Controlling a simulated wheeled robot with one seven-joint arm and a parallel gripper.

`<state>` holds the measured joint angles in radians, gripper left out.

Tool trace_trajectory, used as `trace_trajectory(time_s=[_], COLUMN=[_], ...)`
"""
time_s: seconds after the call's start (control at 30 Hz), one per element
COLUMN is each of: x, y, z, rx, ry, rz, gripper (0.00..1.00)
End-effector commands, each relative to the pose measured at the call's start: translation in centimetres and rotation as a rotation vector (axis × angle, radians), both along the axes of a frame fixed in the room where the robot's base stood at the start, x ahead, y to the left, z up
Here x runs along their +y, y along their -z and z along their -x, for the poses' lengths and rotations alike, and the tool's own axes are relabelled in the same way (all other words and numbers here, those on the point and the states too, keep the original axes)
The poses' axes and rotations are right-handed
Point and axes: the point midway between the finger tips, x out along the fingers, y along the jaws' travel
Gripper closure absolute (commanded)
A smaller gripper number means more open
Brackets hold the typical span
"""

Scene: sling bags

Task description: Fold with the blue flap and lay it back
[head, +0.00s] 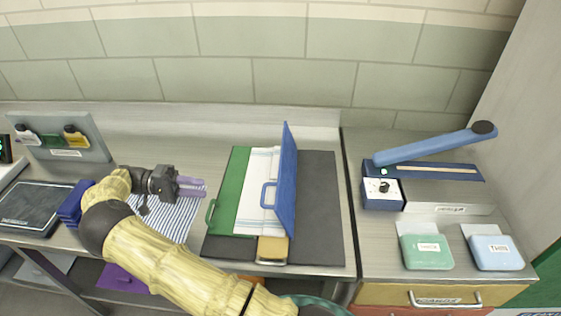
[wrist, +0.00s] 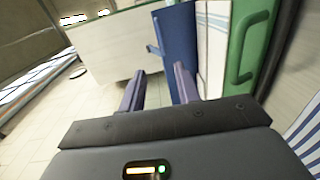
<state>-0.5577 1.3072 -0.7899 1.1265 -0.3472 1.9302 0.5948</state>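The blue flap (head: 287,180) of the folding board stands on edge, roughly upright, with its blue handle (head: 268,194) on its left face. The flap also shows in the wrist view (wrist: 177,38). A white cloth with blue stripes (head: 257,180) lies flat on the board, left of the blue flap. The green flap (head: 232,185) lies flat at the left. My gripper (head: 192,187) is left of the green flap, apart from the blue flap. Its purple fingers are apart and empty in the wrist view (wrist: 160,72).
A tan flap (head: 272,250) is at the board's front, and a dark panel (head: 322,205) lies bare at the right. Striped cloth (head: 172,220) lies under my gripper. A blue-armed press (head: 430,145) and green and blue packs (head: 427,252) stand right.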

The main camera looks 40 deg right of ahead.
Motion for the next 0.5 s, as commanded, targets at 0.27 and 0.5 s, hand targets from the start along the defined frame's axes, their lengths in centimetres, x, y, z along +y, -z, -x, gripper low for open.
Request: trace_trajectory(time_s=[0.27, 0.5], x=[-0.9, -4.9], y=[-0.1, 0.3], z=[0.3, 2.7], rx=[-0.002, -0.039], ry=[0.007, 0.01], rz=[-0.052, -0.367], gripper=[1.0, 1.0])
